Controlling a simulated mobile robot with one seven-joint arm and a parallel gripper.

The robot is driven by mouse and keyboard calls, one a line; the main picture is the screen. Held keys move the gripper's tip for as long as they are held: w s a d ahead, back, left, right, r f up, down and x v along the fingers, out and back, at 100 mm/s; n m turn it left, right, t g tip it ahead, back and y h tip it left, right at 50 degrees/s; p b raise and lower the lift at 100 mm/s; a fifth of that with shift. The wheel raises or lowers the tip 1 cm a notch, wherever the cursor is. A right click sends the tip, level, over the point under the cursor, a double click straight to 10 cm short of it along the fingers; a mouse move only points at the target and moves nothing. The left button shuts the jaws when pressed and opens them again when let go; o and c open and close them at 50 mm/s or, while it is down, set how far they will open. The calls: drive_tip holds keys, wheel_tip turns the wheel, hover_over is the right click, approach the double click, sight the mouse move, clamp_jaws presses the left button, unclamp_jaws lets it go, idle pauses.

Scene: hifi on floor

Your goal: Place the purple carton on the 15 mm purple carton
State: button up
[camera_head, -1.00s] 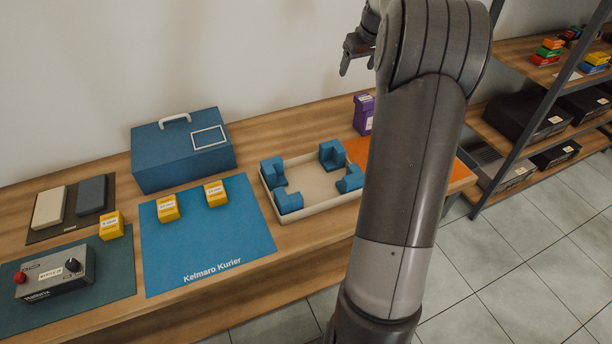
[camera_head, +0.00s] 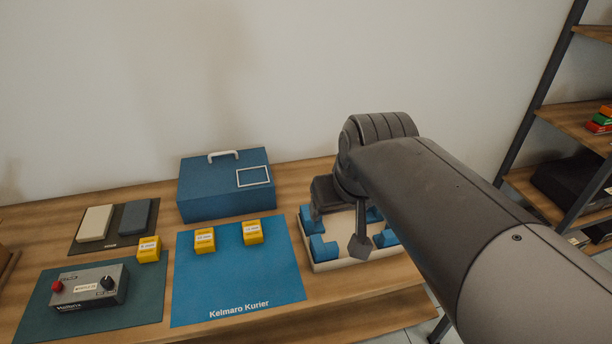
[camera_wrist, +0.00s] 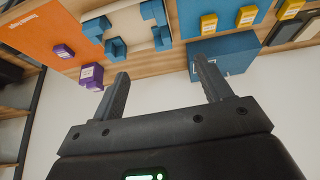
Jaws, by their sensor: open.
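Two purple cartons show in the wrist view. A smaller purple carton (camera_wrist: 63,51) with a label sits on the orange mat (camera_wrist: 40,32). A larger purple carton (camera_wrist: 91,75) stands on the bare wood beside the mat, near the wall. I cannot read either label. Neither carton shows in the head view now, where my arm blocks that side. My gripper (camera_head: 338,228) is open and empty, in front of the tray in the head view. In the wrist view its fingers (camera_wrist: 162,70) are wide apart, with the larger carton beyond the left finger.
A cream tray (camera_head: 345,263) holds blue corner blocks. Left of it lie a blue mat (camera_head: 240,285) with two yellow cartons, a blue toolbox (camera_head: 225,190) and another yellow carton (camera_head: 149,249). A control box (camera_head: 90,287) stands farther left. Shelves (camera_head: 570,115) stand at the right.

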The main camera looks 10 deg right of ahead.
drive_tip(key=s+f, duration=0.1)
drive_tip(key=s+a+f, duration=0.1)
drive_tip(key=s, duration=0.1)
drive_tip(key=s+f, duration=0.1)
drive_tip(key=s, duration=0.1)
drive_tip(key=shift+a, duration=0.3)
idle(0.9)
